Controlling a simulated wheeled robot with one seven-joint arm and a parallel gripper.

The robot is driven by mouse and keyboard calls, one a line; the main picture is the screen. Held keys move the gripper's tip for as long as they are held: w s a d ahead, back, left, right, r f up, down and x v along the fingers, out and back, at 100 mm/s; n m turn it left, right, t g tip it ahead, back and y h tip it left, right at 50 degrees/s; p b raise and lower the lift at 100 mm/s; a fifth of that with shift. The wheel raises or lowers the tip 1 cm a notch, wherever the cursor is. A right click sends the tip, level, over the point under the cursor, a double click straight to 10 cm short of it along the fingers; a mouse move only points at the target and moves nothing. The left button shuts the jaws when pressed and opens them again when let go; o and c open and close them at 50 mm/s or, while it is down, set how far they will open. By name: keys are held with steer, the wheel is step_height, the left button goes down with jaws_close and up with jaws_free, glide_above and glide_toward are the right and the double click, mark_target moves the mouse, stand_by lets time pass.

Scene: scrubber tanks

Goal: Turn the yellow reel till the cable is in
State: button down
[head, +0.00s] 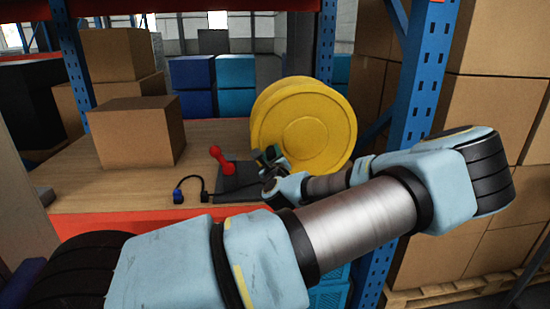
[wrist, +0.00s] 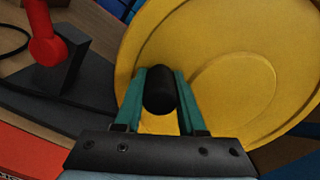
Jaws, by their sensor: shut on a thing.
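The yellow reel (head: 303,126) stands upright on the shelf in the head view and fills much of the wrist view (wrist: 230,65). My gripper (wrist: 160,95) is shut on a black knob (wrist: 160,88) in front of the reel's face, near its left side in the wrist view. In the head view my gripper (head: 268,160) is at the reel's lower left, and the knob is not clear there. A black cable (head: 190,180) with a blue plug (head: 178,197) lies in a loop on the shelf to the left of the reel.
A red lever (head: 220,160) on a dark block (wrist: 62,62) stands left of the reel on a dark base plate (head: 228,181). Cardboard boxes (head: 138,132) stand farther left on the wooden shelf (head: 85,188). A blue rack post (head: 415,90) rises to the right.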

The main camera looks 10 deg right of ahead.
steer(key=shift+a+r+m, duration=0.2)
steer(key=shift+r+m, duration=0.65)
steer(key=shift+m, duration=0.05)
steer(key=c, duration=0.5)
jaws_free()
steer(key=s+a+b, duration=0.1)
steer(key=s+b, duration=0.1)
steer(key=s, duration=0.8)
steer(key=shift+s+a+b, duration=0.15)
steer(key=shift+s+b, duration=0.2)
steer(key=shift+b, duration=0.05)
